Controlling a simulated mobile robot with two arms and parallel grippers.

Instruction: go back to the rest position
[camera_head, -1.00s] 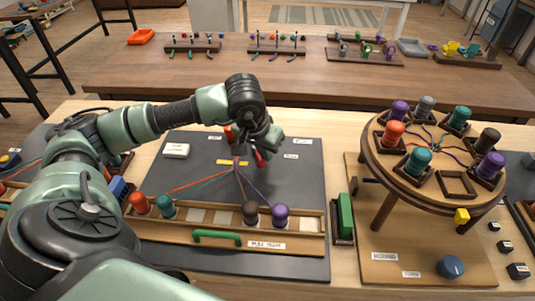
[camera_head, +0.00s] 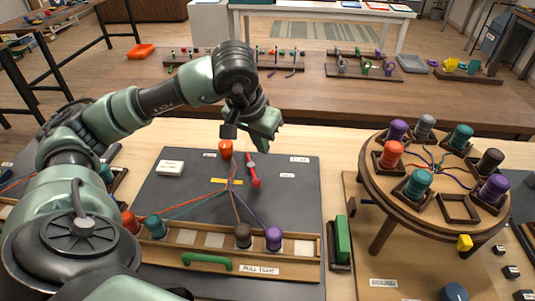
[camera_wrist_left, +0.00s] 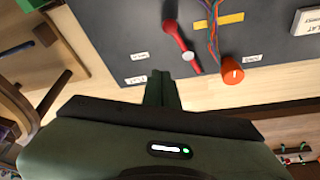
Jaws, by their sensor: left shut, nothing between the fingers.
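My left gripper (camera_head: 268,141) hangs above the back edge of the dark mat (camera_head: 165,205), beyond a red tool (camera_head: 254,172). Its fingers are shut and empty in the left wrist view (camera_wrist_left: 161,88). The red tool lies on the mat, apart from the fingers, and also shows in the left wrist view (camera_wrist_left: 178,40). An orange spool (camera_head: 225,149) stands at the mat's back edge; colored cords (camera_head: 212,190) fan from the middle of the mat to the wooden rack (camera_head: 295,268). My right gripper is not in view.
A round wooden stand (camera_head: 430,192) with several colored spools is at right. A green block (camera_head: 342,240) lies between it and the mat. A white labelled block (camera_head: 170,168) sits on the mat's left. A second table (camera_head: 330,100) with small racks stands behind.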

